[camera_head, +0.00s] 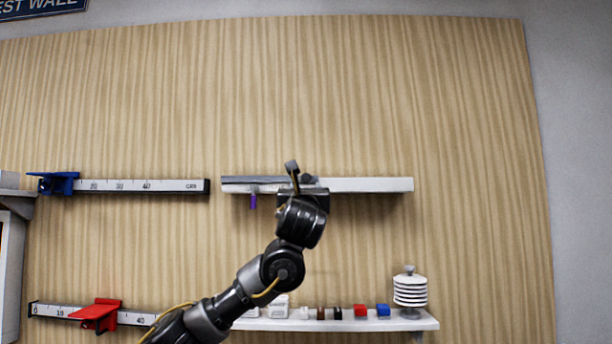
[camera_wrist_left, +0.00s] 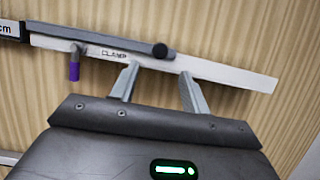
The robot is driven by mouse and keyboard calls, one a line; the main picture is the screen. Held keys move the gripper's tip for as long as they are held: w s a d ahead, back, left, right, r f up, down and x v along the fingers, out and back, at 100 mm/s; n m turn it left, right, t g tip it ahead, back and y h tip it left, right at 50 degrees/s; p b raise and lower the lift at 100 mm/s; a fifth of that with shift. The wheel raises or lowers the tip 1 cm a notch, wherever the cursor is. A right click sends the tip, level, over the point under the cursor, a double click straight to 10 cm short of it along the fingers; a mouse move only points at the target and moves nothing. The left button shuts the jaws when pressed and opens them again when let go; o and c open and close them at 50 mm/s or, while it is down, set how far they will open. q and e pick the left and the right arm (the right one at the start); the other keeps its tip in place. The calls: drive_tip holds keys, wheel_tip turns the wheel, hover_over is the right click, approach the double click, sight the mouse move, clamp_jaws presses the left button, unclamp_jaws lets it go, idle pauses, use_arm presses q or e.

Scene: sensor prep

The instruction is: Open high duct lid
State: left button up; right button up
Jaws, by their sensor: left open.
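A long white duct (camera_head: 370,185) is mounted high on the wood-panelled wall; its white strip (camera_wrist_left: 235,75) crosses the left wrist view and bears a label that seems to read CLAMP. The purple handle also shows in the wrist view (camera_wrist_left: 74,72). I cannot tell which part is the lid. My left gripper (camera_head: 298,174) is open and empty, before the duct, right of the handle. My right gripper is out of view.
A ruler rail with a blue slider (camera_head: 58,184) is left of the duct, and one with a red slider (camera_head: 98,314) is lower left. Below, a white shelf (camera_head: 405,323) holds small blocks and a ribbed white sensor shield (camera_head: 410,288). The wall above is clear.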

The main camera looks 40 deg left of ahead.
sight(306, 179)
use_arm(q)
drive_tip(key=p+x, duration=0.4)
drive_tip(key=x, duration=0.3)
drive_tip(key=shift+w+a+r+p, duration=0.1)
drive_tip(key=shift+r+p, duration=0.1)
drive_tip(key=shift+p, duration=0.2)
drive_tip(key=shift+w+a, duration=0.3)
drive_tip(key=shift+w, duration=0.15)
clamp_jaws()
